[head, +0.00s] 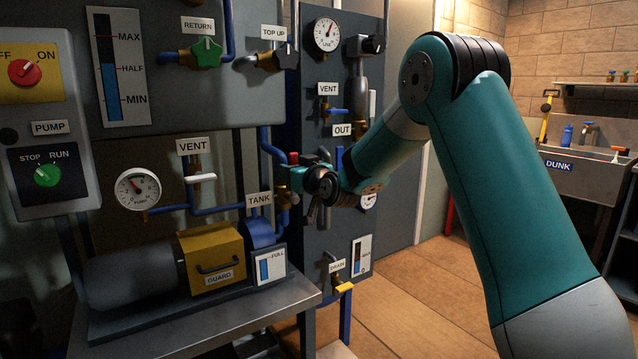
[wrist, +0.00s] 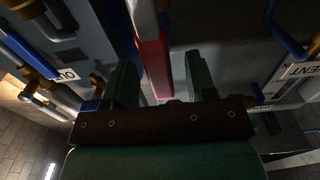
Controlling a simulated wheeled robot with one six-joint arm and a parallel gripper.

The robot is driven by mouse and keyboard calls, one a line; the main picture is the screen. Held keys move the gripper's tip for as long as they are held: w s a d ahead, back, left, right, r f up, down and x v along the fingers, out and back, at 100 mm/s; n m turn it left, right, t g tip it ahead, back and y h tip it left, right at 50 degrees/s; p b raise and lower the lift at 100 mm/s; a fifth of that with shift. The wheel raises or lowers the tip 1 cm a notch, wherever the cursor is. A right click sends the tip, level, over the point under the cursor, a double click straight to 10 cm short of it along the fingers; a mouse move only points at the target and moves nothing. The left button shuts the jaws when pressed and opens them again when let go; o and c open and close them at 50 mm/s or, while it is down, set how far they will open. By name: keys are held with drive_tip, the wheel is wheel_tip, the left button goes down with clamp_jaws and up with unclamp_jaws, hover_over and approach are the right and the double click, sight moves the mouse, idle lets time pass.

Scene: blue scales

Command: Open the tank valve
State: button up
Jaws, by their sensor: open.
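The TANK label (head: 259,199) is on the blue pipe in the middle of the head view. The brass tank valve (head: 283,197) is just right of it, partly hidden by my gripper (head: 299,178). A small red part (head: 293,158) shows just above my gripper, likely the valve's handle. In the wrist view, a red and grey lever (wrist: 154,62) runs between the two green fingers of my gripper (wrist: 161,75). The jaws are open around it, with gaps on both sides. Whether either finger touches it is unclear.
The VENT valve (head: 201,178) with a white lever and a gauge (head: 138,188) are to the left. The yellow guard (head: 212,258) stands below. The OUT label (head: 342,130) and its pipes are close to the right. Open floor (head: 430,300) lies at right.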

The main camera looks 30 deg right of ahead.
drive_tip(key=s+b, duration=0.3)
drive_tip(key=s, duration=1.1)
drive_tip(key=shift+s+d, duration=0.2)
drive_tip(key=shift+s, duration=0.05)
drive_tip(key=s+a+f+n+g+y, duration=0.25)
drive_tip(key=s+a+g, duration=0.3)
drive_tip(key=a, duration=0.45)
drive_tip(key=s+a+f+n+g+y, duration=0.2)
drive_tip(key=s+a+f+g+y, duration=0.25)
drive_tip(key=s+a, duration=0.4)
drive_tip(key=s+a+f+n+g+h, duration=0.15)
drive_tip(key=s+g, duration=0.25)
drive_tip(key=s, duration=0.4)
drive_tip(key=s+a+f+n+g+h, duration=0.15)
drive_tip(key=s+g, duration=0.25)
drive_tip(key=s, duration=0.5)
wheel_tip(320, 180, up, 19)
drive_tip(key=m+p, duration=0.1)
drive_tip(key=p, duration=1.8)
drive_tip(key=shift+w, duration=0.4)
